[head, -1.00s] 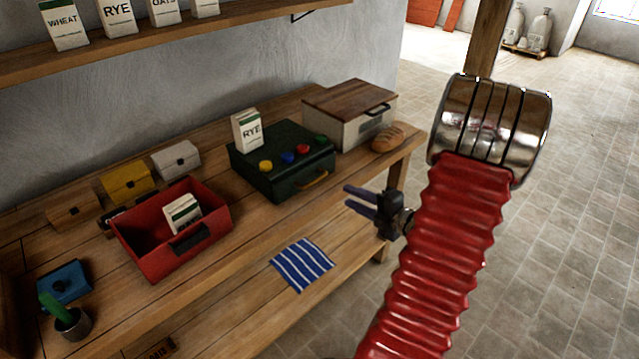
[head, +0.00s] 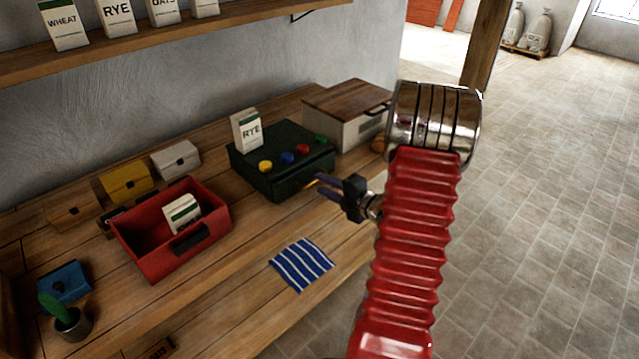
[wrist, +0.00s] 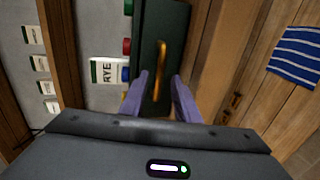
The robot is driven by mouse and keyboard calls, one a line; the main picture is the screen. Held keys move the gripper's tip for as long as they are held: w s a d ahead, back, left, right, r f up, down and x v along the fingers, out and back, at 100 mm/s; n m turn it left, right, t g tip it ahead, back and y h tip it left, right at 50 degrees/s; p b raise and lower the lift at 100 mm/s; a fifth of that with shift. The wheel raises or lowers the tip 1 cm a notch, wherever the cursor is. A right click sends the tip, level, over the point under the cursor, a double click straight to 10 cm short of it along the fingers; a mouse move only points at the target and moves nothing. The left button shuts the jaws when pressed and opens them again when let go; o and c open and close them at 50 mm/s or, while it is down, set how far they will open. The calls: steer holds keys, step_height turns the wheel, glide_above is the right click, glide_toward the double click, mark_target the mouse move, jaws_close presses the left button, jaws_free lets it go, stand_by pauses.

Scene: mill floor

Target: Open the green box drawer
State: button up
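The dark green box (head: 262,172) stands on the wooden bench, with yellow, blue, red and green knobs on top and a RYE packet (head: 247,131) on its back corner. Its front has an orange-yellow handle, mostly hidden by my gripper in the head view. In the wrist view the handle (wrist: 161,62) stands ahead, roughly in line with the gap between my fingers. My gripper (head: 322,187) is open and empty just in front of the box's front face. In the wrist view its two purple fingers (wrist: 160,95) are apart. The drawer front looks flush with the box.
A red open bin (head: 150,262) with a packet inside stands left of the box. A wood-topped white bread box (head: 345,135) stands to the right, with a loaf partly hidden by my arm. A striped blue cloth (head: 301,265) lies in front. The bench between cloth and box is clear.

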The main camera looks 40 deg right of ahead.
steer(key=shift+x, duration=1.3)
steer(key=shift+c, duration=0.2)
jaws_close()
